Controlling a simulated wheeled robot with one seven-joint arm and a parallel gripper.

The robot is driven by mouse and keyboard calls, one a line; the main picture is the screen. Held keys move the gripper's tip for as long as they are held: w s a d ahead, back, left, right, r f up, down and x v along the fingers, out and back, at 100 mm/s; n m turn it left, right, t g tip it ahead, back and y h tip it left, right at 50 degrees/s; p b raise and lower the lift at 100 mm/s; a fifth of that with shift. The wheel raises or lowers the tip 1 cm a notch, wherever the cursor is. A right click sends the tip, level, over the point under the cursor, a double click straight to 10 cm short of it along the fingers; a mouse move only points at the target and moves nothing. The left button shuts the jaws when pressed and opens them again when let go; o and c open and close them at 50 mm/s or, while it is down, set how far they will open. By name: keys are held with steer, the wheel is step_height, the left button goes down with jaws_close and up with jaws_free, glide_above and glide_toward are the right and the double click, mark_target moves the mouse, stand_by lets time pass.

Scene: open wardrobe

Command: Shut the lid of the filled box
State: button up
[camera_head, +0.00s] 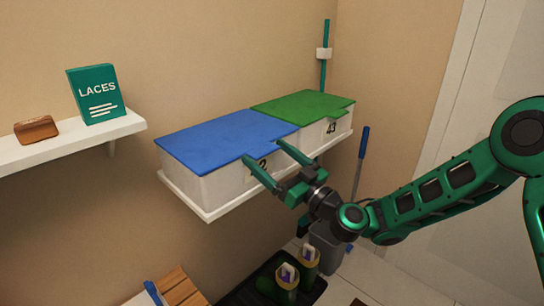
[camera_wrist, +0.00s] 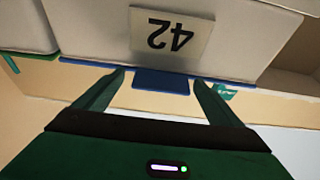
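A white box (camera_head: 240,188) with a blue lid (camera_head: 220,140) stands on the wall shelf. The lid lies flat over the top and looks shut; what is inside is hidden. In the wrist view the box front shows upside down with its label 42 (camera_wrist: 171,36), and the lid's blue tab (camera_wrist: 161,81) is near the fingertips. My gripper (camera_head: 263,152) is at the box's front edge, by the tab. Its two fingers are apart and hold nothing; whether they touch the lid I cannot tell.
A second box, label 43 (camera_head: 331,127), with a flat green lid (camera_head: 303,105) stands close on the right. A left shelf (camera_head: 70,140) holds a teal LACES box (camera_head: 94,93) and a brown brush (camera_head: 36,129). Green boots (camera_head: 289,290) stand below. Space before the shelf is free.

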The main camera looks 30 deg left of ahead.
steer(key=v, duration=1)
steer(key=shift+d, duration=0.4)
steer(key=shift+s+f, duration=0.1)
steer(key=shift+f, duration=0.05)
